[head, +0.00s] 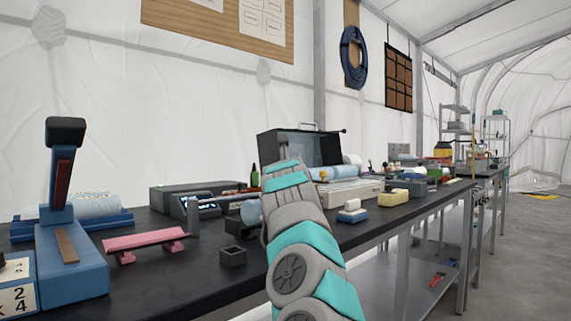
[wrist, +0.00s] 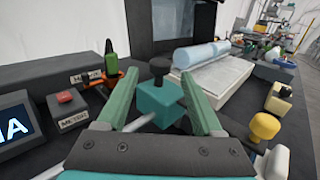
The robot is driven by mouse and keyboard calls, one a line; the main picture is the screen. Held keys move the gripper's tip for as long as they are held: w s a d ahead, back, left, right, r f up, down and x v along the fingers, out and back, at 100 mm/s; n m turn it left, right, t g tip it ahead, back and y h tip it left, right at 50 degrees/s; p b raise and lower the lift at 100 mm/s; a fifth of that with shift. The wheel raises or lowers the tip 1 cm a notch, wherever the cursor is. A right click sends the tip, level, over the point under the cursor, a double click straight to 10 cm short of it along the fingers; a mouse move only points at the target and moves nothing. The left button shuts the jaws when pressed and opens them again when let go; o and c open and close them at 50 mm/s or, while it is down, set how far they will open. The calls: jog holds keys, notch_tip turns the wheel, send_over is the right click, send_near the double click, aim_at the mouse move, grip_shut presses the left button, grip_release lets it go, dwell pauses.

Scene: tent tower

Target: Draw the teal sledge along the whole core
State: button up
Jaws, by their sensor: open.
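The teal sledge (wrist: 158,103), a block with a black knob on top, stands between the finger ends of my gripper (wrist: 160,82) in the wrist view. The green fingers are open on either side of it; I cannot tell whether either touches it. A pale blue cylinder (wrist: 202,54), probably the core, lies along a whitish ribbed tray (wrist: 215,80) beyond the sledge to the right. In the head view my arm hides the sledge and gripper; the tray (head: 348,192) shows just right of the arm.
A box with a red button (wrist: 66,108) stands left of my gripper. A green bottle (wrist: 110,62) is behind it. A yellow-knobbed object (wrist: 264,127) stands close on the right. In the head view, a pink bar (head: 145,239) and blue press (head: 68,260) occupy the bench's left end.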

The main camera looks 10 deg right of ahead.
jog(key=w+p, duration=0.2)
jog(key=w, duration=0.1)
jog(key=shift+w+d+r+p, duration=0.25)
jog(key=shift+d+p, duration=0.1)
jog(key=shift+p, duration=0.05)
jog(key=shift+w+d+f+p, duration=0.1)
jog(key=shift+w+f+p, duration=0.1)
jog(key=shift+w+p, duration=0.45)
jog(key=shift+w, duration=0.15)
grip_shut()
dwell(0.7)
